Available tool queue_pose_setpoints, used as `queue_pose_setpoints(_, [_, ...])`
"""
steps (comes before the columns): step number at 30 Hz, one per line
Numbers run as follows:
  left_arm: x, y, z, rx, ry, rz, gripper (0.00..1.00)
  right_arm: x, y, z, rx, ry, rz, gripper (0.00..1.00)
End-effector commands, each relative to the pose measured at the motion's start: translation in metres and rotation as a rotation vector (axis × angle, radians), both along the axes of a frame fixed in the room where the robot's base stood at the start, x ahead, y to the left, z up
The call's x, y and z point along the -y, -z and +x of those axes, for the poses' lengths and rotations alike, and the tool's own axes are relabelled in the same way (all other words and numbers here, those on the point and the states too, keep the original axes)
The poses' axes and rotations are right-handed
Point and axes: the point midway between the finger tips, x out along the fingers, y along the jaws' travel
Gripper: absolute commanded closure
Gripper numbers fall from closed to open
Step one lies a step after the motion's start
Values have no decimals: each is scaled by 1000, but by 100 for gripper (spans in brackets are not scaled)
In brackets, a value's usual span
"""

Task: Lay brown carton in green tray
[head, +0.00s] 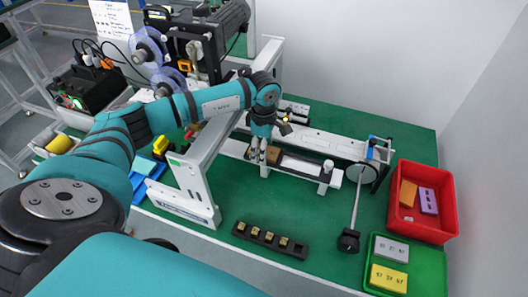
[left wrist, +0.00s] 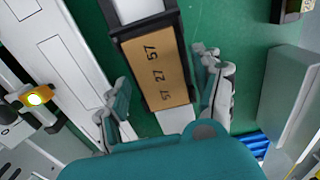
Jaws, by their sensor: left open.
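The brown carton (left wrist: 158,72), printed with dark numbers, lies in a dark-edged holder at the end of a conveyor in the left wrist view. In the head view it is a small brown patch (head: 273,154), partly hidden by my left gripper (head: 262,155). My left gripper is open, with one finger on each side of the carton in the left wrist view (left wrist: 163,92); I cannot tell whether they touch it. The green tray (head: 429,268) stands at the lower right and holds a white carton (head: 391,250) and a yellow carton (head: 388,278). My right gripper is not in view.
A red tray (head: 424,231) with an orange and a purple carton stands behind the green tray. A metal stand with a rod (head: 355,205) and a black rack (head: 270,239) are on the green table. A white frame (head: 197,185) rises beside my left arm.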

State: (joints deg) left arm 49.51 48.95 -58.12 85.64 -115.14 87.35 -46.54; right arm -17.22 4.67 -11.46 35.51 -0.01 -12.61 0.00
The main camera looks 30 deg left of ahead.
Motion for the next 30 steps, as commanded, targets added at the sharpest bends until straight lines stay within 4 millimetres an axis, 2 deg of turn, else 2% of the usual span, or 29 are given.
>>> queue_pose_setpoints(3, [0, 0, 0, 0, 0, 0, 35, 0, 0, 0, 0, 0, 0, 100])
queue_pose_setpoints(11, [0, 0, 0, 0, 0, 0, 69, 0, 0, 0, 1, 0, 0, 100])
queue_pose_setpoints(17, [0, -3, 0, 1, 0, 0, 69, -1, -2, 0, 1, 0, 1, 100])
queue_pose_setpoints(30, [0, -28, 0, 1, 0, -1, 69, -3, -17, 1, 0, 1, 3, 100])
